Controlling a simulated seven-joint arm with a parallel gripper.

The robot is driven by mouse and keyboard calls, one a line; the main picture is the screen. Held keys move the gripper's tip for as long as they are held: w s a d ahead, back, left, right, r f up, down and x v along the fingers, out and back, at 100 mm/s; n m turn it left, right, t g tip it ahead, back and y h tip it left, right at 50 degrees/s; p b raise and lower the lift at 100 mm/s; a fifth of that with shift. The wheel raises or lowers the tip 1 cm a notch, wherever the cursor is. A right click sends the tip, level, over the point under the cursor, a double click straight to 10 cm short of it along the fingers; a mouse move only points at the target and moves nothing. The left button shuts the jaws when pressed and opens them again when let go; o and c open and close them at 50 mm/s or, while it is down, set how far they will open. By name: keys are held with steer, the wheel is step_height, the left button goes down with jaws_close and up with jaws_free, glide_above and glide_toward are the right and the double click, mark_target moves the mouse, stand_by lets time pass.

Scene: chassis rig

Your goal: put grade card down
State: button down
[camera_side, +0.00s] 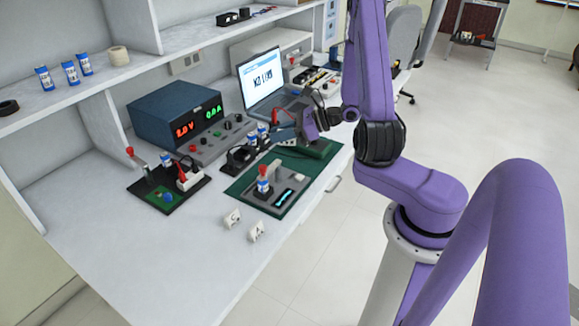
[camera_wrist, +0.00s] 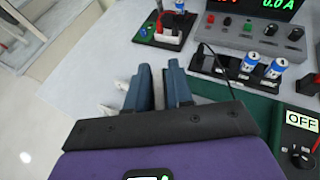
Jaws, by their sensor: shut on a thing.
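My gripper (camera_side: 284,132) is over the bench near the back end of the green mat (camera_side: 240,187), pointing left. In the wrist view my gripper (camera_wrist: 159,72) has its two blue fingers close together, with a pale strip between them. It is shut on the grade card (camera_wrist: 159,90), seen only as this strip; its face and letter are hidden. Two white cards with dark letters stand on the bench in front of the mat, one on the left (camera_side: 232,218) and one on the right (camera_side: 256,231). They look like pale pieces left of the fingers in the wrist view.
A grey fixture (camera_side: 280,190) with a red-topped blue can sits on the mat. A power supply (camera_side: 178,112), laptop (camera_side: 265,82) and black boards with cans and cables stand behind. Bare bench (camera_side: 165,250) lies at the front left.

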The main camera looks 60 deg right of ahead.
steer(key=s+d+m+t+h, duration=0.2)
steer(key=s+d+m+h, duration=0.25)
steer(key=d, duration=0.25)
steer(key=m+h, duration=0.1)
steer(key=h, duration=0.1)
glide_above(290, 160)
step_height(290, 160, down, 15)
steer(key=shift+s+a, duration=0.1)
steer(key=shift+f, duration=0.2)
steer(key=shift+w+f, duration=0.2)
steer(key=shift+f, duration=1.4)
steer(key=shift+f, duration=0.1)
